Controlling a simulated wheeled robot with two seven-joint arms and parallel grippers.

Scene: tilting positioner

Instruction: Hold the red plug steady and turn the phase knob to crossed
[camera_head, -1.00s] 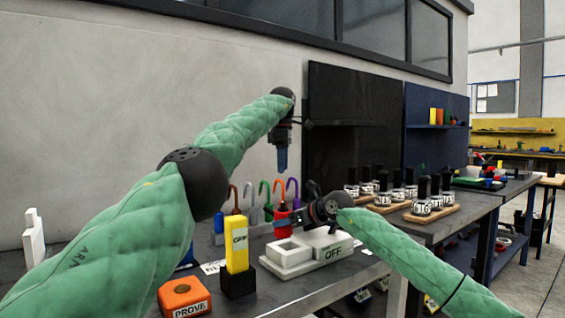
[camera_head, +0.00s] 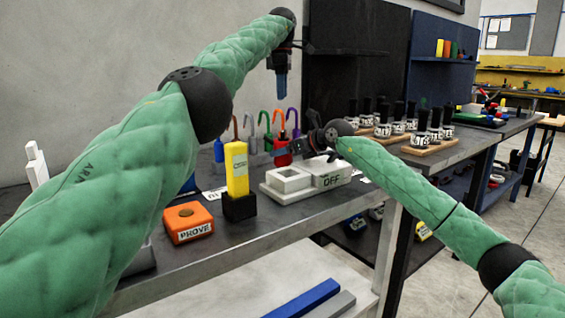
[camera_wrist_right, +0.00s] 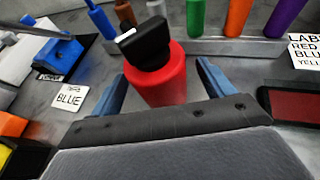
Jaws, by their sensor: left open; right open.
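The red plug is a red cylinder (camera_wrist_right: 160,84), upright between the spread blue fingers of my right gripper (camera_wrist_right: 160,78). A black knob (camera_wrist_right: 148,45) with a white mark sits on its top; I cannot tell whether this is the phase knob. In the head view the red plug (camera_head: 282,150) is partly hidden by my right gripper (camera_head: 291,149). The right gripper is open around the plug, with a gap visible at its sides. My left gripper (camera_head: 281,85) is open and empty, fingers pointing down, high above the bench's back.
A rack (camera_wrist_right: 225,46) with several coloured leads stands just behind the plug. A white OFF box (camera_head: 333,174), yellow block (camera_head: 237,168) and orange PROVE box (camera_head: 188,222) stand nearby. A BLUE label (camera_wrist_right: 69,97) lies left of the plug in the wrist view.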

